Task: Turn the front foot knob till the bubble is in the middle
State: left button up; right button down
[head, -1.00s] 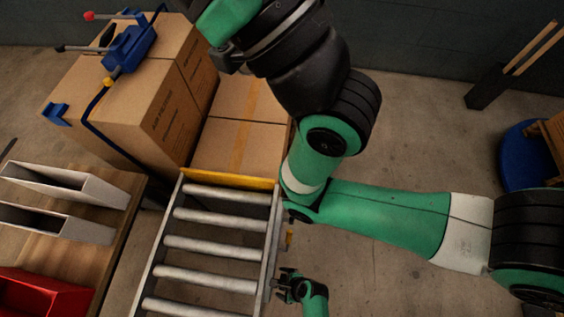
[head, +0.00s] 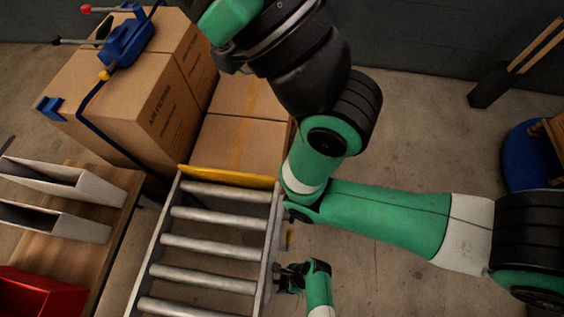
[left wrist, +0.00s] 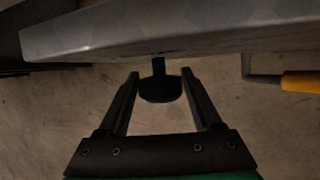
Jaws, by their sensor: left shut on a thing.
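My left gripper (head: 276,279) is at the right side of the roller conveyor (head: 163,226), low beside its side rail. In the left wrist view, the dark foot knob (left wrist: 160,89) hangs on a short stem below the grey rail (left wrist: 170,34). The two fingers of my left gripper (left wrist: 160,76) stand on either side of the knob and are shut on it. The knob is hidden or too small to make out in the head view. I cannot see a bubble in either view. My right gripper is not in view.
A yellow handle (left wrist: 302,82) on a bent grey rod sits right of the knob. Cardboard boxes (head: 235,147) stand behind the conveyor's yellow end bar (head: 228,177). A wooden table (head: 120,235) with white frames and a red bin (head: 35,294) is at left.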

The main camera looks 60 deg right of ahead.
pick_arm(q)
jog(key=o, duration=1.4)
jog(key=p+v, duration=0.8)
jog(key=v, duration=0.3)
jog(key=shift+s+d+r, duration=0.15)
jog(key=shift+r, duration=0.15)
